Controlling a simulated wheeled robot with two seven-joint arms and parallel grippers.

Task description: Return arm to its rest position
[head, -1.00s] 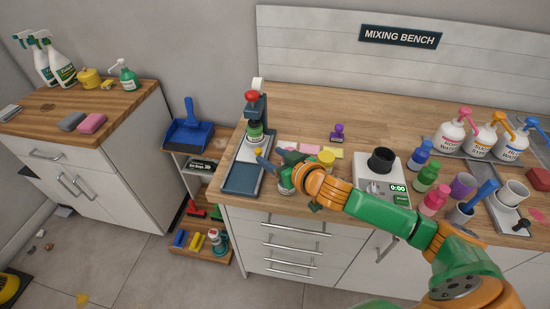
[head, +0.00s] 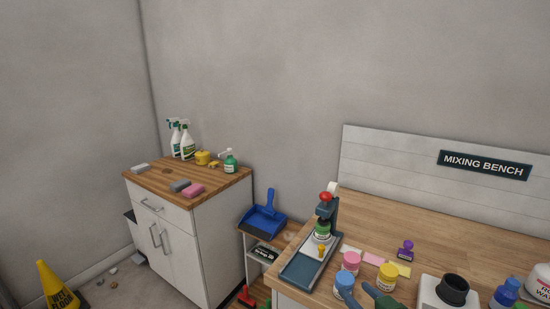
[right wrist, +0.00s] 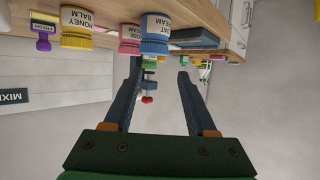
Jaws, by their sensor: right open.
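My right gripper (head: 376,297) shows only in part at the bottom edge of the head view, by the front of the mixing bench. In the right wrist view its two dark fingers (right wrist: 160,68) are apart with nothing held between them. A blue-lidded jar (head: 345,284) stands on the bench close to the gripper. A pink jar (head: 350,262) and a yellow jar (head: 387,275) stand just behind. The rest of my right arm is out of the head view. My left gripper is not in view.
A press with a red knob (head: 326,196) holds a green jar (head: 322,230) behind a dark blue tray (head: 301,270). A scale with a black cup (head: 453,289) is to the right. A blue dustpan (head: 263,215) rests on the low shelf. A wet-floor cone (head: 56,286) stands at far left.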

